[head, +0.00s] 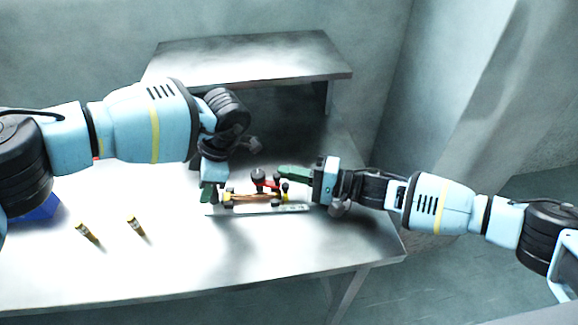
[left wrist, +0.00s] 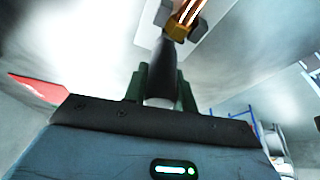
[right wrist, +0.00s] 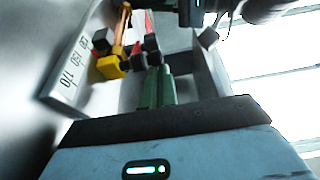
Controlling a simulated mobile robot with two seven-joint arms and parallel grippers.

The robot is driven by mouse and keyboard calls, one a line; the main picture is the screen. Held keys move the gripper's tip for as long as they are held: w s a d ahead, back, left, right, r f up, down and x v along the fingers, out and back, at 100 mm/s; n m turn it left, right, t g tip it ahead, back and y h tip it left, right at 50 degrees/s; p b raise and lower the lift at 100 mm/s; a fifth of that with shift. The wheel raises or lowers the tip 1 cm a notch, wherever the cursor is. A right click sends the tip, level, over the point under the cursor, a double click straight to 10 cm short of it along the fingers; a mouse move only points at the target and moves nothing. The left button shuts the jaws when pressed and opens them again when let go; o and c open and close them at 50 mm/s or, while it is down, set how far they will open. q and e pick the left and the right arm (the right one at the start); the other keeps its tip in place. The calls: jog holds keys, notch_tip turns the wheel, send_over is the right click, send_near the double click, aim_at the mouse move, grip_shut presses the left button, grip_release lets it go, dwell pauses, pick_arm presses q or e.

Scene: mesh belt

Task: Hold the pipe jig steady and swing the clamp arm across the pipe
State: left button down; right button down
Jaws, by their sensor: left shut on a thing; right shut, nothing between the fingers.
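The pipe jig (head: 258,211) is a pale, number-marked base on the table, between my two grippers; its numbered edge shows in the right wrist view (right wrist: 68,72). A copper pipe (head: 250,197) lies along it, with yellow blocks (right wrist: 110,67), black knobs and a red clamp arm (head: 271,185). My left gripper (head: 208,191) is shut on a black handle (left wrist: 163,68) at the jig's left end, below a brass-coloured fitting (left wrist: 180,24). My right gripper (head: 288,171) has its green fingers together and empty, close to the black knobs at the jig's right end; touching or apart, I cannot tell.
Two small yellow cylinders (head: 87,232) (head: 136,227) lie on the table left of the jig. A blue object (head: 44,209) is partly hidden by my left arm. A raised metal shelf (head: 250,60) stands behind. The table's front is clear.

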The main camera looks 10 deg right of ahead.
jog(key=shift+w, duration=0.1)
dwell(0.3)
jog(key=shift+w+d, duration=0.3)
jog(key=shift+w, duration=0.6)
jog(key=shift+w+d, duration=0.3)
jog(key=shift+w, duration=0.55)
jog(key=s+d, duration=0.4)
jog(key=d, duration=0.1)
jog(key=s+d, duration=0.4)
jog(key=d, duration=0.1)
jog(key=s+d, duration=0.4)
jog(key=d, duration=0.1)
jog(key=shift+s+d, duration=0.25)
jog(key=shift+d, duration=0.1)
jog(key=shift+w, duration=0.1)
